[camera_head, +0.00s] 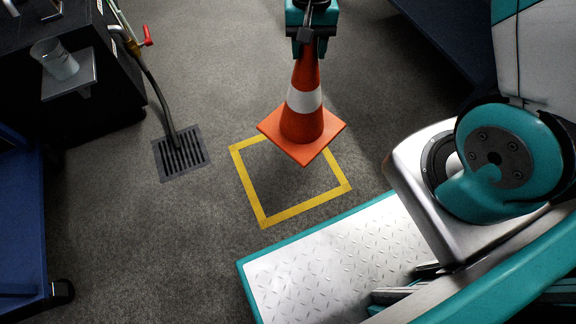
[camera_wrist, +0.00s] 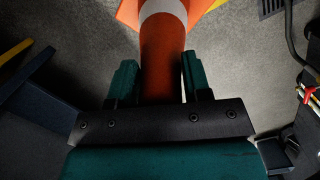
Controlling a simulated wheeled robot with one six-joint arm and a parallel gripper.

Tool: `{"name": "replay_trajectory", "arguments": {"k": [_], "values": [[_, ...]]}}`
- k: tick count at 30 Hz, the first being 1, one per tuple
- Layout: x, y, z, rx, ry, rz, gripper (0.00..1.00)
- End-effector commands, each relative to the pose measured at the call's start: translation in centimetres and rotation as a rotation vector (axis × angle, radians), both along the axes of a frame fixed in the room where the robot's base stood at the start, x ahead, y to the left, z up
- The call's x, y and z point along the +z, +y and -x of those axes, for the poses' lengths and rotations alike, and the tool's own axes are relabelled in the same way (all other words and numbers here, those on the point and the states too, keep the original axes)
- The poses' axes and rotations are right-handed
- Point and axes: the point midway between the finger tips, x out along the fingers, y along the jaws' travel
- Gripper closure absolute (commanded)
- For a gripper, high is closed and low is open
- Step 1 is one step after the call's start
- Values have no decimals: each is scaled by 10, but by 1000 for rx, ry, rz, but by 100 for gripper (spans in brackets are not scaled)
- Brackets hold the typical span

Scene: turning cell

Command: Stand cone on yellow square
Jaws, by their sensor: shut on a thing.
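An orange cone (camera_head: 304,108) with a white band and a square orange base hangs upright from my gripper (camera_head: 309,48). My gripper is shut on the cone near its top. The yellow square (camera_head: 264,212) is a taped outline on the floor. In the head view the cone's base overlaps the far part of the outline and hides some of it. The base looks raised off the floor. In the wrist view the cone (camera_wrist: 163,62) sits between the two fingers (camera_wrist: 160,85), with its base cut off by the top edge.
A floor drain grate (camera_head: 181,153) lies left of the square, with a hose (camera_head: 157,90) running into it. A dark cabinet (camera_head: 108,92) with a shelf and a clear cup (camera_head: 55,59) stands upper left. Blue furniture is at the left edge and upper right.

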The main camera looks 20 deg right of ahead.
Motion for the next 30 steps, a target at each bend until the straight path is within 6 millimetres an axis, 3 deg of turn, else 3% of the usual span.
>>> {"name": "replay_trajectory", "arguments": {"k": [6, 14, 30], "values": [[0, 39, 8, -255, 4, -7, 100], [-9, 53, 13, -392, 16, -10, 100], [-139, 51, 13, -399, 17, -10, 100]]}}
